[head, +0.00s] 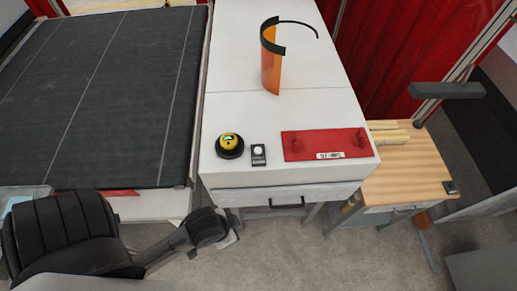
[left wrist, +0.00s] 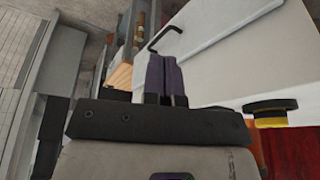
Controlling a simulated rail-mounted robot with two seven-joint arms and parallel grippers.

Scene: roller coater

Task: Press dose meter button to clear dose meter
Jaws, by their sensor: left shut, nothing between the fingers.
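A round yellow device with a black base (head: 229,146) stands near the front left of the white table (head: 222,105); it also shows at the lower right of the left wrist view (left wrist: 272,112). A small dark box with a round white button (head: 258,154) stands just right of it. I cannot tell for certain which is the dose meter. My left gripper (left wrist: 166,77) is shut and empty. In the head view my left arm ends in front of the table's front left corner, apart from both devices, with the fingertips hard to make out. My right gripper is not in view.
A red plate with knobs (head: 325,144) lies right of the devices. A curved orange shield (head: 271,65) stands farther back. A drawer handle (head: 287,203) sticks out below the front edge. A dark conveyor bed (head: 95,95) lies left and a wooden side table (head: 412,170) right.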

